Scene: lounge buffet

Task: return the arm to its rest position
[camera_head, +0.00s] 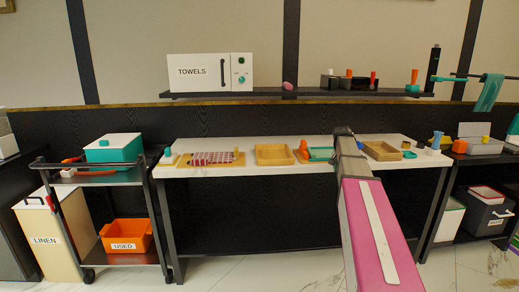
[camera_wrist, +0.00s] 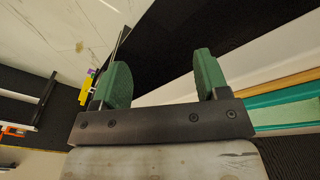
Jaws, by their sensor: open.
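My gripper (camera_wrist: 162,76) shows in the wrist view with its two green fingers spread wide apart. Nothing is between them. My arm, with a pink link, reaches from the bottom right of the head view up over the white table (camera_head: 240,142), right of its middle. In the head view my gripper cannot be made out, as the arm's far end covers that spot. In the wrist view a teal surface (camera_wrist: 285,115) with a wood-coloured edge lies right of the fingers, apart from them.
Wooden trays (camera_head: 274,154) and a checked cloth (camera_head: 213,158) lie on the table. A black shelf (camera_head: 300,94) holds the towel box (camera_head: 208,72) behind. A cart (camera_head: 112,176) with an orange bin (camera_head: 127,236) stands left. Another rack with bins (camera_head: 487,214) stands right.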

